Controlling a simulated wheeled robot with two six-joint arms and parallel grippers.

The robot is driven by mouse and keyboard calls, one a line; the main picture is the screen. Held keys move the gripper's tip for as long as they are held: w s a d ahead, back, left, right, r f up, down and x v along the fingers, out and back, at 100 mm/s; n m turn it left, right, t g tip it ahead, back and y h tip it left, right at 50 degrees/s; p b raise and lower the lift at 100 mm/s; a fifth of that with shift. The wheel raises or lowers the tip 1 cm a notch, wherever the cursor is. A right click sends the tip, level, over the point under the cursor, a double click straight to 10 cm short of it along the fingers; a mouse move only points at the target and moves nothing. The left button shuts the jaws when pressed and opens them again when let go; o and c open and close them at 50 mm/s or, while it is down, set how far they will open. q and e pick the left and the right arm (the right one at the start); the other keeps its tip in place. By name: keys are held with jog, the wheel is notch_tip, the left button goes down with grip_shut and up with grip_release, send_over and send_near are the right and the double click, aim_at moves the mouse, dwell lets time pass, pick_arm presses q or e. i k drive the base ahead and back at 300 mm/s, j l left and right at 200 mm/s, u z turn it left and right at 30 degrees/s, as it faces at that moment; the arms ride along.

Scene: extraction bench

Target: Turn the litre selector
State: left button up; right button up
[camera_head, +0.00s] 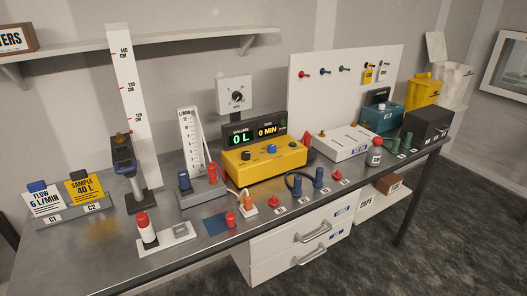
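A yellow control box (262,162) stands in the middle of the bench. The display (254,135) behind the box reads volume 0 L and time 0 min. A yellow card (85,188) at the far left reads sample 40 L, and a white card (43,201) beside it reads flow 6 L/min. Neither of my grippers is in view.
A white panel with a round dial (237,97) stands behind the display. A flowmeter (189,140) stands left of the box, and a tall ruler (134,115) farther left. A white box (345,142) stands to the right.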

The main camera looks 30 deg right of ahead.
aim_at(272, 149)
jog(key=i+j+z, duration=0.1)
jog(key=z, duration=0.9)
